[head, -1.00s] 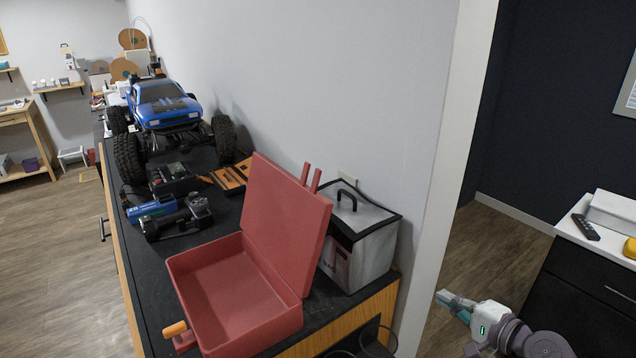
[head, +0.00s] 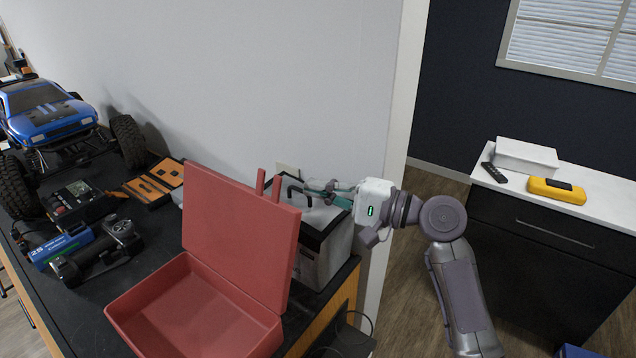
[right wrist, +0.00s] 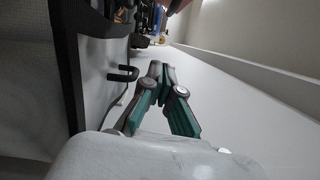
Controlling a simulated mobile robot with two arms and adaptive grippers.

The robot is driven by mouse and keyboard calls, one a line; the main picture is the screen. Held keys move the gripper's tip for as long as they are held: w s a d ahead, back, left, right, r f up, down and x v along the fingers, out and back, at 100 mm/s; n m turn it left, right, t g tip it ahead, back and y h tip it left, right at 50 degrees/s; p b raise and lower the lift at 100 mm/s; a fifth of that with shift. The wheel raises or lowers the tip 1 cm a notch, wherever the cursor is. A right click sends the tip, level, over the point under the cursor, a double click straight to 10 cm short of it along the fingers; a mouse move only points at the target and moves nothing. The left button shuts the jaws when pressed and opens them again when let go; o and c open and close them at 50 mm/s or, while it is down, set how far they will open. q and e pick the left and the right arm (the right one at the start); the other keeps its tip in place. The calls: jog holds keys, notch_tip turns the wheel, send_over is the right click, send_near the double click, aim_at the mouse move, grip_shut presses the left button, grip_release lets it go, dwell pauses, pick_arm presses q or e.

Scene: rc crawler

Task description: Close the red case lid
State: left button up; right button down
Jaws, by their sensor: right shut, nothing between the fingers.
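The red case (head: 200,318) sits open and empty on the dark bench top. Its red lid (head: 240,235) stands up, leaning slightly back, with two red prongs at its upper right edge. My right gripper (head: 312,190) is shut and empty, just behind and to the right of the lid's upper edge, above the grey box. The right wrist view shows its fingertips (right wrist: 160,68) together. My left gripper is not in view.
The grey box with a black handle (head: 325,255) stands behind the case, near the wall. A blue truck (head: 48,120), a charger (head: 78,202) and a black tool (head: 98,255) crowd the bench to the left. A white counter (head: 600,210) stands at right.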

aim_at(240, 219)
jog(key=p+x, duration=0.2)
jog(key=x, duration=0.4)
jog(key=shift+a+r, duration=0.15)
jog(key=shift+r, duration=0.05)
jog(key=s+a+p, duration=0.2)
jog(key=shift+s, duration=0.3)
pick_arm(q)
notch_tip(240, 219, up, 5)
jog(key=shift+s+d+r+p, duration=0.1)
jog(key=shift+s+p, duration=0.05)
jog(key=shift+p, duration=0.15)
pick_arm(e)
jog(key=shift+s+a, duration=0.2)
jog(key=shift+s, duration=0.05)
